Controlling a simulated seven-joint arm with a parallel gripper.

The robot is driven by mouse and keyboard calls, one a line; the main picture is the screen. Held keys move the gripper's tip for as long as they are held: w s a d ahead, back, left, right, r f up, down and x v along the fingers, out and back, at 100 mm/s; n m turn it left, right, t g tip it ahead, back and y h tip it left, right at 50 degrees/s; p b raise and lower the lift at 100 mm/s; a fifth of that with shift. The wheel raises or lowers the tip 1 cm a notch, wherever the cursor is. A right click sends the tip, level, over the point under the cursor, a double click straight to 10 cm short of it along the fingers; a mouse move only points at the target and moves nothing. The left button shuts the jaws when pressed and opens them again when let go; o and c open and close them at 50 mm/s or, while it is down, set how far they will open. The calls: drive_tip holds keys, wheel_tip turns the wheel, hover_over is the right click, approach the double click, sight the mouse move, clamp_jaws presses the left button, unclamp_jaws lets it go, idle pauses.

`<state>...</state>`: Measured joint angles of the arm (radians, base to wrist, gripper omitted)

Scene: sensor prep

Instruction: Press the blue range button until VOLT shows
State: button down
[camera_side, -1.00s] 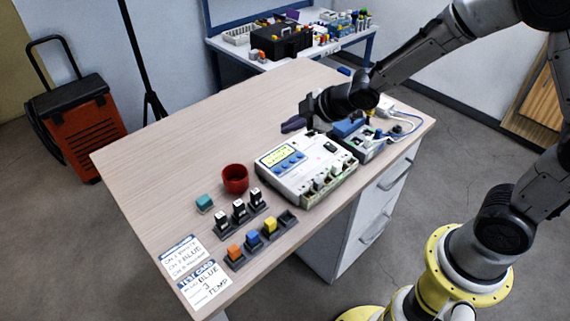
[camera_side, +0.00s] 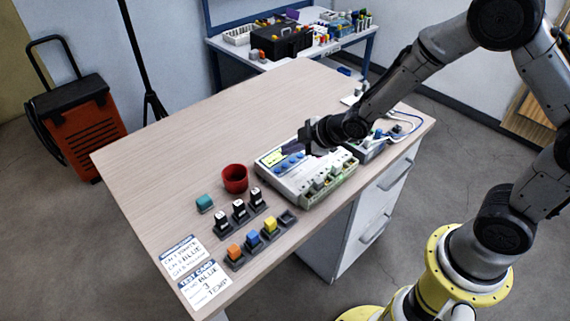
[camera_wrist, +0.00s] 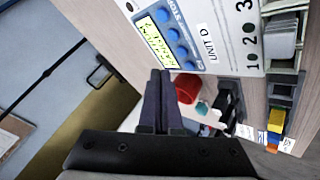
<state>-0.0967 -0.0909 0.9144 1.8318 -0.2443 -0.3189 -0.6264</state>
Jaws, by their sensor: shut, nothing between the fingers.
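The white instrument (camera_side: 312,192) lies on the table with a yellow-green display (camera_side: 272,158) and a row of several blue buttons (camera_side: 290,163). In the wrist view the display (camera_wrist: 152,42) and the blue buttons (camera_wrist: 173,34) appear at the top; the display's lettering is tilted and too small to read surely. I cannot tell which blue button is the range button. My gripper (camera_side: 297,147) is shut and empty, above the instrument's far edge by the display and buttons. In the wrist view its fingertips (camera_wrist: 160,74) show below the buttons; contact is not visible.
A red cup (camera_side: 235,179), a teal block (camera_side: 204,203) and holders with coloured and black blocks (camera_side: 253,240) stand left of the instrument. Two printed cards (camera_side: 203,284) lie at the front. A cabled box (camera_side: 372,147) is behind right. The table's far left is clear.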

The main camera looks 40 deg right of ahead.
drive_tip(key=shift+f, duration=1)
drive_tip(key=shift+f, duration=0.15)
idle(1.3)
drive_tip(key=shift+f, duration=0.25)
drive_tip(key=shift+f, duration=0.4)
idle(0.8)
drive_tip(key=shift+r, duration=0.8)
drive_tip(key=shift+r, duration=2.5)
drive_tip(key=shift+d+r, duration=0.1)
